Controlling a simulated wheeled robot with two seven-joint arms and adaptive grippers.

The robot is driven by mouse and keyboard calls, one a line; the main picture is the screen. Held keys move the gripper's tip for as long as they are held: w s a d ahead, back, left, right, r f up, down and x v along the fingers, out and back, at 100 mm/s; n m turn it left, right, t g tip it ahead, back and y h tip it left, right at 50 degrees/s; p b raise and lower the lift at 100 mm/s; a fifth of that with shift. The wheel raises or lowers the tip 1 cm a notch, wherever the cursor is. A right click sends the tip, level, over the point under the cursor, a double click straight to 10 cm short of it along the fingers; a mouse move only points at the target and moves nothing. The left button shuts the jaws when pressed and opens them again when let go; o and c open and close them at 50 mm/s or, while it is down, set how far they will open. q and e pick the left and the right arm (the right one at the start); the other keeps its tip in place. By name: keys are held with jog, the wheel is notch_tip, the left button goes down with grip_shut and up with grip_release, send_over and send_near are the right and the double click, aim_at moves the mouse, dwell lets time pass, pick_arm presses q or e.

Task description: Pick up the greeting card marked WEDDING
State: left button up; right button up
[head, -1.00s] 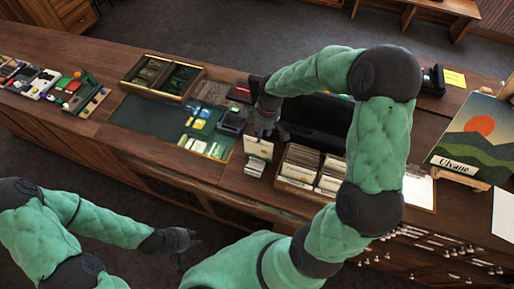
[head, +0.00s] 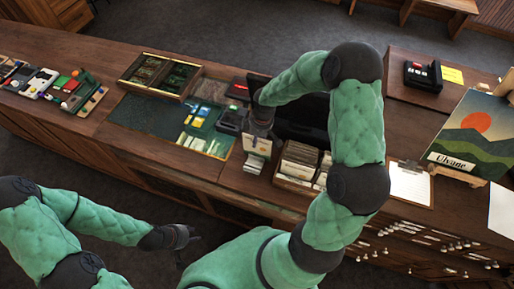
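A pale card (head: 257,146) stands upright in a small holder at the counter's front edge, left of the card box. Its marking is too small to read, so I cannot tell whether it says WEDDING. A box of upright cards (head: 297,168) stands just right of it, its card markings also unreadable. My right gripper (head: 258,128) points down right at the pale card's top edge. The wrist hides its fingers, so I cannot tell whether it touches or grips the card. My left gripper (head: 187,244) is in front of the counter, low, with its fingers apart and empty.
A green mat (head: 143,116) with small colourful packets lies left of the card. A dark card terminal (head: 231,121) stands close to my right gripper. My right forearm passes over the counter.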

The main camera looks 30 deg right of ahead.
jog(key=shift+w, duration=0.1)
grip_shut()
